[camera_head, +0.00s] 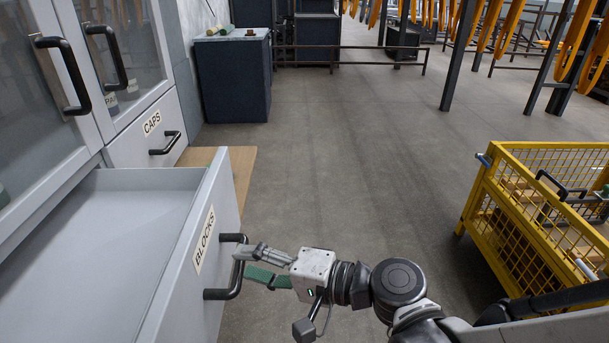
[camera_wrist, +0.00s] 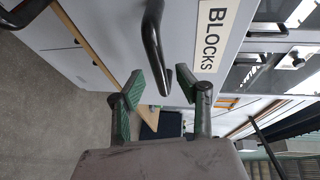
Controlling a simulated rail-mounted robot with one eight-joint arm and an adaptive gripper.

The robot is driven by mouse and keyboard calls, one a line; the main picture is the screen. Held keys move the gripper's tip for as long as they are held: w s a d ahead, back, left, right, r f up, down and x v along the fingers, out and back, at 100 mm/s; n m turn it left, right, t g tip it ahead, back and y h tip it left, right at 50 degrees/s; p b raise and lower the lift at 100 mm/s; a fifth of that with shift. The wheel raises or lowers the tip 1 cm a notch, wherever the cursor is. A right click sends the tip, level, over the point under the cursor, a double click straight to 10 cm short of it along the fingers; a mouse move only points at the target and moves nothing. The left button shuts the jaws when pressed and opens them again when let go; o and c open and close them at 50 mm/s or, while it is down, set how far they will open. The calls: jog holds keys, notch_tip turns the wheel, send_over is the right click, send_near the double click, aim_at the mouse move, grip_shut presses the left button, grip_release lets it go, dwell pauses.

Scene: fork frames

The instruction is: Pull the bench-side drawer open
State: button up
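The grey drawer labelled BLOCKS (camera_head: 210,262) stands pulled out in the head view, and the part of its inside that shows is empty. Its black bar handle (camera_head: 238,268) is on the front; it also shows in the wrist view (camera_wrist: 153,40). My gripper (camera_head: 247,264) is at this handle. In the wrist view its green-padded fingers (camera_wrist: 160,86) are spread apart, with the handle's end between or just beyond them; contact cannot be told. A second drawer labelled CAPS (camera_head: 135,145), with a black handle (camera_head: 166,143), is shut farther back.
Glass cabinet doors with black handles (camera_head: 66,75) rise above the drawers. A wooden board (camera_head: 242,172) juts out behind the open drawer. A dark blue cabinet (camera_head: 235,80) stands farther back. A yellow mesh crate (camera_head: 530,215) is at right. The floor between is clear.

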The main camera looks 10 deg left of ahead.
jog(key=shift+x, duration=1.35)
grip_shut()
